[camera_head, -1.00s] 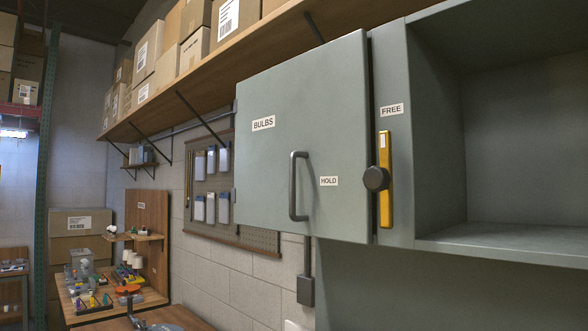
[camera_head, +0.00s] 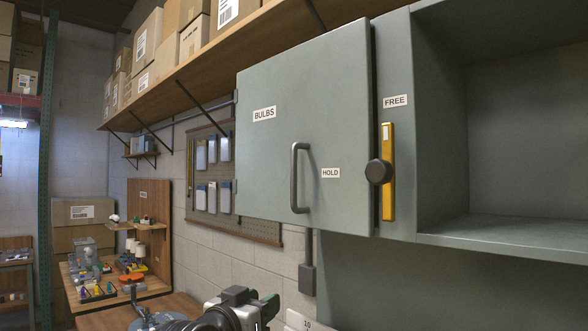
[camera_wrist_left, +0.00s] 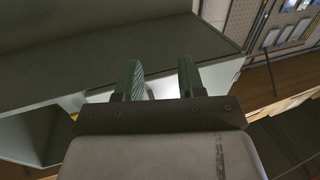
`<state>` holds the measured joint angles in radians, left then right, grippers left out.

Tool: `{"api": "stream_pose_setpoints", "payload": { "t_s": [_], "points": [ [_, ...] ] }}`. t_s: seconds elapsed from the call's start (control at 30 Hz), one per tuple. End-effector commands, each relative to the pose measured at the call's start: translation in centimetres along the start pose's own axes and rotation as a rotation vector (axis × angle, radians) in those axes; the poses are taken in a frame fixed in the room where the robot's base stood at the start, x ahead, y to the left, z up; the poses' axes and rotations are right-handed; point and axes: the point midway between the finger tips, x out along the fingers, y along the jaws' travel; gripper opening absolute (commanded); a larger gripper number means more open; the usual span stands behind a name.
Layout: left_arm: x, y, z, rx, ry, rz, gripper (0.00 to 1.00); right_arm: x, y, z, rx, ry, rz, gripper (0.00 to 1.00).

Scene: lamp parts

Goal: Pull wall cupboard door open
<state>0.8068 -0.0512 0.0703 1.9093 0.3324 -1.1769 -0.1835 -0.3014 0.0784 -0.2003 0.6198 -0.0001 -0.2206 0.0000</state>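The grey-green wall cupboard door (camera_head: 270,120), labelled BULBS and HOLD, lies across its compartment, with a dark gap along its right edge. Its dark vertical bar handle (camera_head: 294,178) is on the lower front of the door. A yellow strip with a dark round knob (camera_head: 379,172) sits on the post right of the door, under the label FREE. My left gripper (camera_head: 255,304) is low at the bottom of the head view, below the handle and apart from it. In the wrist view its two fingers (camera_wrist_left: 160,78) are spread and empty. My right gripper is not seen.
An open empty cupboard compartment (camera_head: 520,225) is right of the door. A shelf (camera_head: 205,65) with boxes runs along the wall above. A pegboard (camera_head: 262,230) hangs behind left. A workbench (camera_head: 150,288) with small parts stands at lower left.

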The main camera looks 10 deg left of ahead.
Motion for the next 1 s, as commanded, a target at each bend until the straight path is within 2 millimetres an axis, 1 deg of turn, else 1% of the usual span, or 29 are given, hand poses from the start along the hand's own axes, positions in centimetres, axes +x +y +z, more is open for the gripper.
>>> {"api": "stream_pose_setpoints", "payload": {
  "t_s": [0.03, 0.07, 0.1, 0.17, 0.2, 0.3, 0.33, 0.43, 0.53, 0.63, 0.77, 1.0],
  "points": [
    [0.2, 0.2, -3.6, 0.004, 0.066, 0.015, 0.39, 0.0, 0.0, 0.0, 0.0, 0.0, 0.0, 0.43],
    [0.3, 0.3, -5.4, 0.006, 0.101, 0.023, 0.39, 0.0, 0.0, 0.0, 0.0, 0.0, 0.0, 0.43],
    [0.3, 0.5, -7.7, 0.006, 0.144, 0.035, 0.39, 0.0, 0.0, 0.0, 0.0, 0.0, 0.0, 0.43],
    [0.1, 0.9, -10.9, 0.008, 0.205, 0.05, 0.39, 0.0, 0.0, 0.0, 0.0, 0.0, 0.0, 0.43],
    [-0.1, 1.1, -12.9, 0.01, 0.242, 0.061, 0.39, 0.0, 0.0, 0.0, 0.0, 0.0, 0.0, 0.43],
    [-0.7, 1.6, -16.7, 0.014, 0.314, 0.08, 0.39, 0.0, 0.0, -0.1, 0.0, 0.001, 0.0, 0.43],
    [-0.8, 1.7, -17.5, 0.015, 0.329, 0.085, 0.39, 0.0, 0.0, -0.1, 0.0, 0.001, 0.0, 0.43],
    [-1.3, 2.0, -19.4, 0.015, 0.365, 0.097, 0.39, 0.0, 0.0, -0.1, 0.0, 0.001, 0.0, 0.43],
    [-1.2, 2.1, -20.3, 0.015, 0.378, 0.102, 0.39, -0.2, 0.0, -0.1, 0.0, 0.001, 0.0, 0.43],
    [-0.4, 2.3, -20.9, 0.014, 0.378, 0.103, 0.39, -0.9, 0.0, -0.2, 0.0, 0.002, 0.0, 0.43],
    [1.7, 2.5, -21.9, 0.014, 0.376, 0.103, 0.39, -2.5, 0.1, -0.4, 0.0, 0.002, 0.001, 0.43],
    [5.9, 3.0, -23.6, 0.014, 0.376, 0.102, 0.39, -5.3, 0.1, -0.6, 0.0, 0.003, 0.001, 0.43]
  ]
}}
